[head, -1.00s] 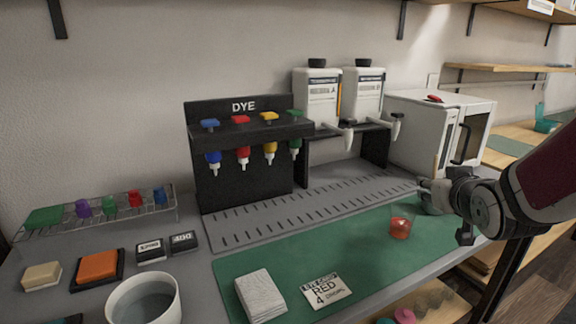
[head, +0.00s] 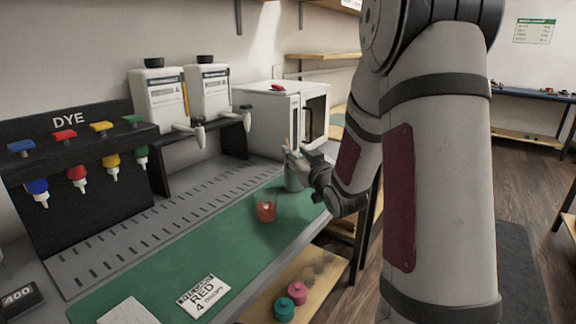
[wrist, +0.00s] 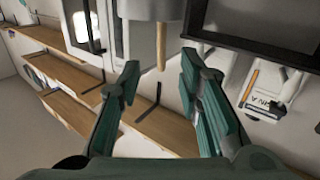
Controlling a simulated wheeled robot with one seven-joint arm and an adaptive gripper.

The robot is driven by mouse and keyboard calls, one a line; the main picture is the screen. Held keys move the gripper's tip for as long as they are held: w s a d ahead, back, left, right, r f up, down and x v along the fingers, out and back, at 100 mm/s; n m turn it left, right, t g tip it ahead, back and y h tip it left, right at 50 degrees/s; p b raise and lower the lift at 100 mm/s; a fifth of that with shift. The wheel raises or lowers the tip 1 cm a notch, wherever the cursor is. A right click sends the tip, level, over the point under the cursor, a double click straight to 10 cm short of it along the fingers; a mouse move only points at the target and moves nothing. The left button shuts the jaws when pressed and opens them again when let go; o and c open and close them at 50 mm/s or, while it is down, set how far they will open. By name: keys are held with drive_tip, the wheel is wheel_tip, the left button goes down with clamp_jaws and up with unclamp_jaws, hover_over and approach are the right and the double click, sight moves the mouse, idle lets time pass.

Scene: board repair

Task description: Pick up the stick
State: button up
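The thin wooden stick (wrist: 161,48) stands in a grey-green cup (head: 293,182) at the far end of the green mat. In the wrist view the picture is upside down: the cup (wrist: 150,9) is at the top and the stick points down from it. My gripper (wrist: 159,66) is open, with one finger on each side of the stick's free end and visible gaps between. In the head view my gripper (head: 291,155) is at the stick, just above the cup. My arm partly hides this area.
A dye rack (head: 90,185), white dispensers and a white cabinet (head: 265,112) stand behind. Coloured round pieces are on a lower shelf (head: 325,265).

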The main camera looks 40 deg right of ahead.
drive_tip(key=shift+b+x, duration=0.65)
drive_tip(key=shift+x, duration=2.75)
drive_tip(key=shift+a+r, duration=0.15)
drive_tip(key=shift+c, duration=0.2)
clamp_jaws()
